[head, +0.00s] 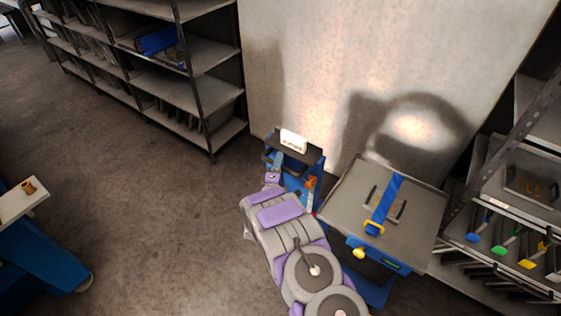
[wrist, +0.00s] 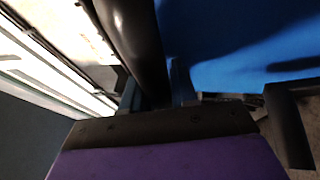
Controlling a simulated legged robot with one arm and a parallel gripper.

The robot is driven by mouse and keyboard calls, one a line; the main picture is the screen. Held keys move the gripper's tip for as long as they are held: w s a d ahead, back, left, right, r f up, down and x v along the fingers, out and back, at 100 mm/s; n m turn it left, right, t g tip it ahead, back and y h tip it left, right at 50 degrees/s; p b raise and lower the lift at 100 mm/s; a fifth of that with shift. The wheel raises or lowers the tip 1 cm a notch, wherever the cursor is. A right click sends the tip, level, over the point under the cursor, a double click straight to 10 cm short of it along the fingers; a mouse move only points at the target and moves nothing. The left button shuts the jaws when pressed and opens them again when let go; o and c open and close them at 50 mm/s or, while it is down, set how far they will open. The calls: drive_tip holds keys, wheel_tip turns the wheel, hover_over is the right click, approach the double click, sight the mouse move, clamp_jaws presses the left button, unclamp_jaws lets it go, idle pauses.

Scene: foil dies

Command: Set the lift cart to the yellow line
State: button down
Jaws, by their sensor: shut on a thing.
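The lift cart has a flat grey top (head: 340,205) and a blue body. Its blue upright with a black handle (head: 268,157) and a white label plate stands at the left end. My gripper (head: 273,170) is at this upright. In the wrist view a thick black bar (wrist: 138,45), seemingly the handle, runs between the fingers of my gripper (wrist: 155,95), which are shut on it. A narrow white scale with an orange-red piece (head: 311,184) is beside the upright. I cannot make out a yellow line in either view. My arm hides part of the cart's left side.
A die with a blue bar and yellow handle (head: 374,228) lies on the cart top. A rack (head: 520,215) with coloured tags stands close at right, a pale wall behind. Shelving (head: 190,75) is at upper left, a blue bench (head: 50,255) at far left. The floor between is clear.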

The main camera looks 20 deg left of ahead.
drive_tip(key=shift+s+f, duration=0.1)
drive_tip(key=shift+f, duration=0.1)
drive_tip(key=c, duration=1.3)
unclamp_jaws()
drive_tip(key=shift+o, duration=0.3)
drive_tip(key=shift+a, duration=0.15)
drive_tip(key=shift+r, duration=0.1)
drive_tip(key=s+f, duration=0.3)
drive_tip(key=s, duration=1.3)
drive_tip(key=shift+s+d+f+p, duration=0.15)
drive_tip(key=shift+s+d+p, duration=0.2)
drive_tip(key=shift+s+d, duration=0.1)
drive_tip(key=shift+w, duration=0.15)
